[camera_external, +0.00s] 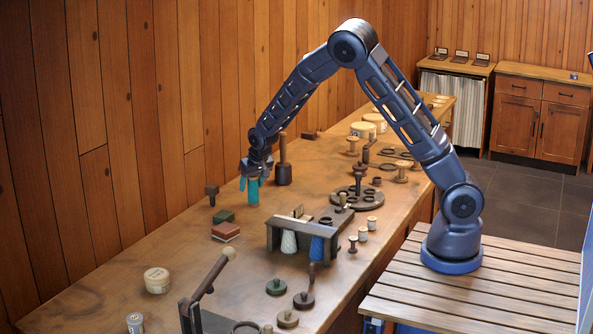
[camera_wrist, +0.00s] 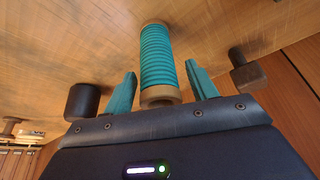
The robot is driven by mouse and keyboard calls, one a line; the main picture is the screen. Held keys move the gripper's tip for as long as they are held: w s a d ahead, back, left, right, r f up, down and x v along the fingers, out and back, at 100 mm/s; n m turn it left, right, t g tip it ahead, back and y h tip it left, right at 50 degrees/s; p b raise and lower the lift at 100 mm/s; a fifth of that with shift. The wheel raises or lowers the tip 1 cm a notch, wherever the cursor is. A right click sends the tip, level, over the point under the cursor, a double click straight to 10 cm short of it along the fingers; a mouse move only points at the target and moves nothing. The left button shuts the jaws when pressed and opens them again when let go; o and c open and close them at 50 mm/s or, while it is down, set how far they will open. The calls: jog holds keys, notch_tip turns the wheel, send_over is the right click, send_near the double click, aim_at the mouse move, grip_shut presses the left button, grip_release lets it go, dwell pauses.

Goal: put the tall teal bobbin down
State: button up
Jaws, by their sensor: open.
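The tall teal bobbin (camera_wrist: 158,58) shows in the wrist view as a ribbed teal cylinder with tan wooden ends. It stands between the two teal fingers of my gripper (camera_wrist: 158,90), with a visible gap on each side. The fingers are open. In the external view the bobbin (camera_external: 253,190) appears upright at the table's surface under my gripper (camera_external: 255,178), partly hidden by the fingers. Its far end meets the wooden tabletop in the wrist view.
A dark mallet (camera_external: 283,170) stands just right of my gripper. A small dark block-headed tool (camera_external: 211,193) is to the left. Green and red-brown blocks (camera_external: 225,231) lie in front. A dark rack (camera_external: 302,240) holds white and blue spools. The tabletop (camera_external: 190,250) at front left is mostly bare.

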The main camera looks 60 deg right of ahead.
jog(key=v, duration=1.1)
jog(key=s+r+n+y, duration=0.1)
jog(key=s+r+y, duration=0.1)
jog(key=s+r, duration=0.95)
jog(key=s+r+n, duration=0.2)
jog(key=s+r, duration=0.1)
jog(key=s, duration=1.3)
jog(key=s+a+r+n, duration=0.1)
jog(key=s+r+n, duration=0.1)
jog(key=s, duration=1.5)
jog(key=shift+s+a+r+n+t, duration=0.2)
jog(key=shift+s+r+n+t, duration=0.15)
jog(key=shift+r, duration=0.35)
